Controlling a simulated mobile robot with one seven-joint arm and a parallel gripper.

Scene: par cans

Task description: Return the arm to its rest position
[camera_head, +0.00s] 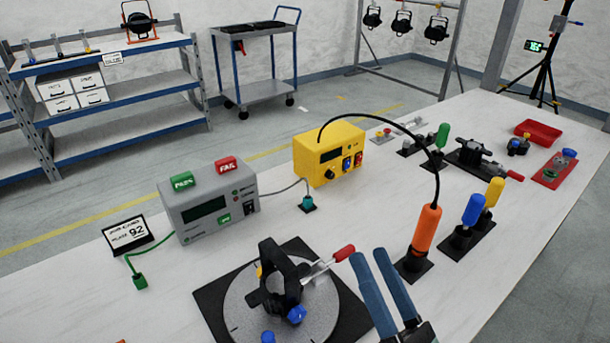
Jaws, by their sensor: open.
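My gripper (384,277) shows at the bottom centre-right, with two long blue fingers held apart and nothing between them. It is over the near part of the white table (80,275). To its left is a grey round turntable (240,310) on a black plate, carrying a black yoke-like fixture (275,290) with a blue knob and a red-handled lever (343,254). The fingertips are close to the red handle in the picture; I cannot tell the gap in depth. The rest of my arm is out of view.
A grey tester (208,207) and a yellow power box (330,155) stand behind. An orange tool (426,230) with a black cable stands upright right of my gripper, beside blue (473,210) and yellow (494,192) handled tools. A red tray (538,132) lies far right.

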